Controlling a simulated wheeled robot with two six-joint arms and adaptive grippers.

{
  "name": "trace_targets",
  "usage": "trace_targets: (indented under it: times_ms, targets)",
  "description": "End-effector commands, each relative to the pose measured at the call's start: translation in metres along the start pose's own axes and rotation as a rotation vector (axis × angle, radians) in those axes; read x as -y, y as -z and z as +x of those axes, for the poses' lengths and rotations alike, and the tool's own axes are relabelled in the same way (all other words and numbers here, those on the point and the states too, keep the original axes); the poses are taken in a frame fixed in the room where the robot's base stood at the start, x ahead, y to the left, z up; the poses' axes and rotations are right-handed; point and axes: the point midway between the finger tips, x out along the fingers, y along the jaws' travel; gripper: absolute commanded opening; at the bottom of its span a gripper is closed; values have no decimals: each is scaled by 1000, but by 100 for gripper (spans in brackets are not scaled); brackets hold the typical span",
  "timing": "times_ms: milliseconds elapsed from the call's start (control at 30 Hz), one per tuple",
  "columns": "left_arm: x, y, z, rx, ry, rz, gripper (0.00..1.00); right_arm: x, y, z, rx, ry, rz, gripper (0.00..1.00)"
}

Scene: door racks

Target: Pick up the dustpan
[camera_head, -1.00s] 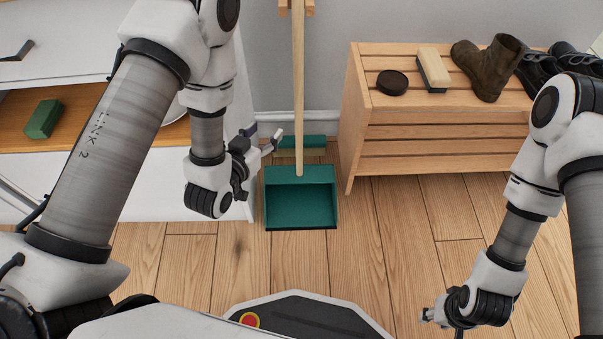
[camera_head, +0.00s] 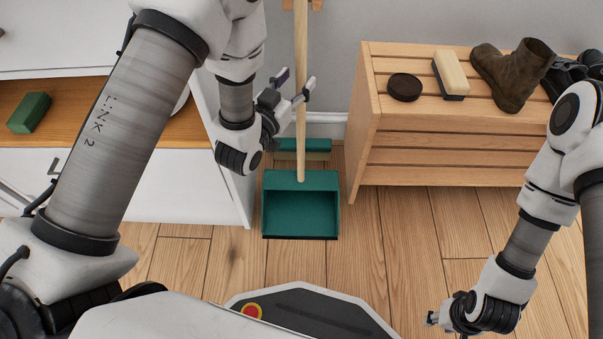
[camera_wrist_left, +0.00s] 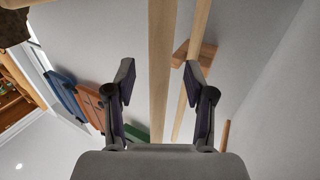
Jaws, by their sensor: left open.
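The green dustpan (camera_head: 301,210) stands on the wooden floor against the wall, with its long pale wooden handle (camera_head: 300,120) rising upright from it. My left gripper (camera_head: 296,86) is open beside the handle's middle, coming from the left, with its fingertips reaching it. In the left wrist view the handle (camera_wrist_left: 161,70) runs between the two open fingers (camera_wrist_left: 160,83); I see no contact. A second, thinner wooden pole (camera_wrist_left: 193,70) shows behind it, to the right. My right gripper (camera_head: 436,318) is low at the right, far from the dustpan; its jaws are too small to read.
A green bar-shaped head (camera_head: 290,149) lies behind the dustpan. A slatted wooden rack (camera_head: 400,155) with a brush (camera_head: 452,76) and boots (camera_head: 512,75) stands right. A white cabinet (camera_head: 150,185) stands left, close to my left arm. Floor (camera_head: 400,230) in front is clear.

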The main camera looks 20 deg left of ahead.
Motion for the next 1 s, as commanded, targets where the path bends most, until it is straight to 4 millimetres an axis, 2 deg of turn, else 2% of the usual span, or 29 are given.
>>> trace_targets:
  times_ms: [33, 133, 367, 500, 533, 867, 1000]
  targets:
    - [0, -6, 10, -5, -1, 2, 54, 0, 0, 11, 0, 0, 0, 40]
    - [0, -3, 23, -3, 0, 1, 54, 0, 0, 13, 0, 0, 0, 40]
    - [0, -2, 26, 2, 0, 0, 54, 0, 0, 11, 0, 0, 0, 40]
    - [0, -2, 26, 2, 0, 0, 4, 0, 0, 11, 0, 0, 0, 40]
    - [0, -2, 26, 2, 0, 0, 0, 0, 0, 11, 0, 0, 0, 40]
    - [0, 0, 26, -1, 0, 0, 0, 0, 0, 10, 0, 0, 0, 40]
    - [0, 18, 26, -3, 0, 1, 0, 0, 0, 0, 0, 0, 0, 40]
